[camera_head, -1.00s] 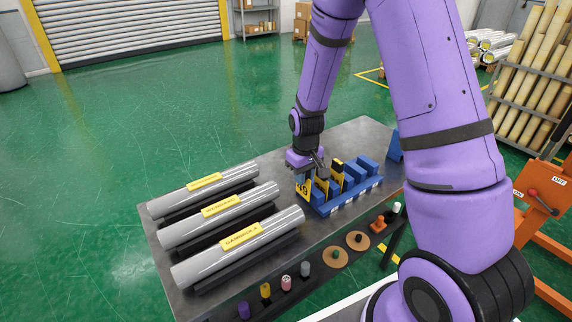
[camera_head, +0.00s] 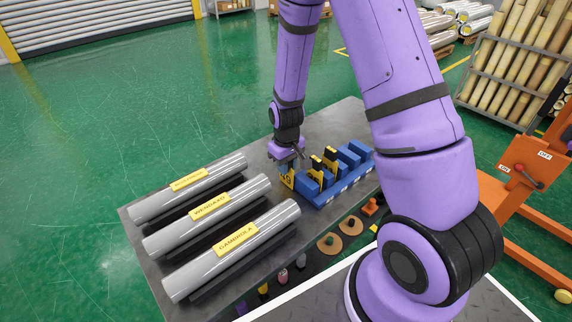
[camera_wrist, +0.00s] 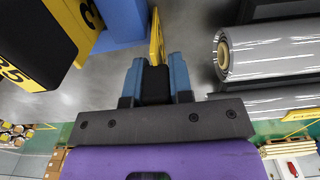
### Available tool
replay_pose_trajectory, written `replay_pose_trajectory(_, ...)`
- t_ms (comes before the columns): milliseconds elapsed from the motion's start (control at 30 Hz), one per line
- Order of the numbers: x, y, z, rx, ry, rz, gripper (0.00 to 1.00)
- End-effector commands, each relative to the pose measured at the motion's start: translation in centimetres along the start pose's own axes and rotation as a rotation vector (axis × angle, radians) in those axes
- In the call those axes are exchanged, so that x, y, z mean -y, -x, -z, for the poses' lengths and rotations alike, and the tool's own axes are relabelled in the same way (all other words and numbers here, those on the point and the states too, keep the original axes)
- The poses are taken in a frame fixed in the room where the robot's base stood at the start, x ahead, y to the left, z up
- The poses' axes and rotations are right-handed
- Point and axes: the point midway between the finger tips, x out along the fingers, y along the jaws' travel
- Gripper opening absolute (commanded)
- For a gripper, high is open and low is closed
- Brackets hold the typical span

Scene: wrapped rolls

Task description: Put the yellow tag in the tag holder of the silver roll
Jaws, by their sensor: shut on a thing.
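My gripper (camera_head: 286,162) is shut on a yellow tag (camera_head: 288,180) beside the left end of the blue rack (camera_head: 347,184). In the wrist view my gripper (camera_wrist: 157,72) pinches the tag (camera_wrist: 156,38), seen nearly edge-on, with blue fingertips on both sides. Three silver-grey wrapped rolls lie on the table to the left: the front roll (camera_head: 200,277), the middle roll (camera_head: 165,239) and the back roll (camera_head: 150,207). Each bears a yellow label on top. A roll end with a brown core (camera_wrist: 223,54) shows in the wrist view. I cannot make out a tag holder.
The rack holds other yellow-and-black tags (camera_head: 330,155) between blue blocks. Small coloured pegs and round discs (camera_head: 329,241) line the table's near side. Bare table (camera_head: 255,140) lies behind the rolls. An orange frame (camera_head: 525,165) stands at right.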

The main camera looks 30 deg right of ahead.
Motion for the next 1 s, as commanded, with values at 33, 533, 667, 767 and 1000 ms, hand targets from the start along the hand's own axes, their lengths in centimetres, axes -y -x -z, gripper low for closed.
replay_pose_trajectory(33, 0.0, -0.1, 0.0, 0.001, 0.000, 0.000, 0.00)
replay_pose_trajectory(533, 0.0, 0.0, 0.0, -0.001, 0.000, 0.000, 0.46)
replay_pose_trajectory(667, 0.0, 1.1, 0.1, -0.003, 0.001, -0.001, 0.46)
replay_pose_trajectory(767, 0.0, 2.5, 0.1, -0.005, 0.001, -0.001, 0.46)
replay_pose_trajectory(1000, 0.0, 6.8, 0.1, -0.005, 0.001, -0.001, 0.46)
